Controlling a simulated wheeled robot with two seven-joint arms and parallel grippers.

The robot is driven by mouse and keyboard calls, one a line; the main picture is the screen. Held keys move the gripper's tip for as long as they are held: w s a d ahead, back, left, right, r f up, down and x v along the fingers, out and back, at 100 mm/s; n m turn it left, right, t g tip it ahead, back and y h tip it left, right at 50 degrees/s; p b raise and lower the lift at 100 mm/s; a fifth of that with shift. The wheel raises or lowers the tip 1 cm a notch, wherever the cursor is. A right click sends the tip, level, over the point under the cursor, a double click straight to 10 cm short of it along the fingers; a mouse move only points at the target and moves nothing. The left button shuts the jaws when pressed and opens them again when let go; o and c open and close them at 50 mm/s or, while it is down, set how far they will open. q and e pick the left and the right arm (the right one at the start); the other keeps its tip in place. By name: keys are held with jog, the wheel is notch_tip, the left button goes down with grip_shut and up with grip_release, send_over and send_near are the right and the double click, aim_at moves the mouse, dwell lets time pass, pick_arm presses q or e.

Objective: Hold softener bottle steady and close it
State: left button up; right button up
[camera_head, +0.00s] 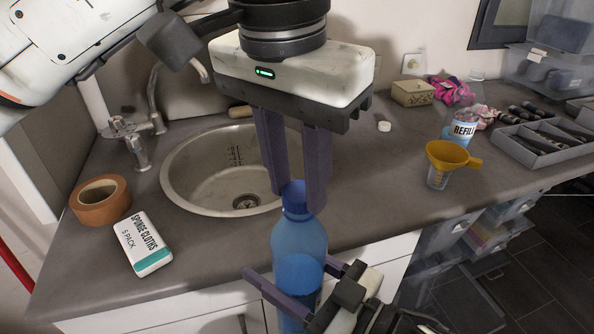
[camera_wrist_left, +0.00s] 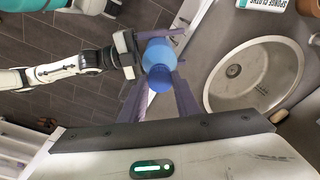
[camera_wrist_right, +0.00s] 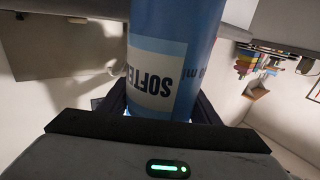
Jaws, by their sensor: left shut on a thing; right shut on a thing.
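The blue softener bottle (camera_head: 299,245) stands upright in front of the counter's front edge, with a darker blue cap (camera_head: 294,197) on its neck. My left gripper (camera_head: 302,200) points down from above and is shut on the cap. The left wrist view shows the cap (camera_wrist_left: 160,77) between its fingers from above. My right gripper (camera_head: 291,291) comes in from the lower right and is shut around the bottle's body. In the right wrist view the bottle (camera_wrist_right: 175,25) fills the space between the fingers, with its label upside down. Whether the cap is fully seated cannot be told.
A steel sink (camera_head: 215,180) lies behind the bottle. Brown tape (camera_head: 100,198) and a sponge cloths pack (camera_head: 142,243) lie on the counter at left. A yellow funnel (camera_head: 452,156) in a clear cup, a refill bottle (camera_head: 461,126) and a grey tray (camera_head: 545,142) stand at right.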

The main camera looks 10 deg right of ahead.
pick_arm(q)
jog(key=shift+f, duration=0.15)
jog(key=m, duration=0.3)
dwell(0.3)
jog(key=o, duration=1)
jog(key=shift+r, duration=2.25)
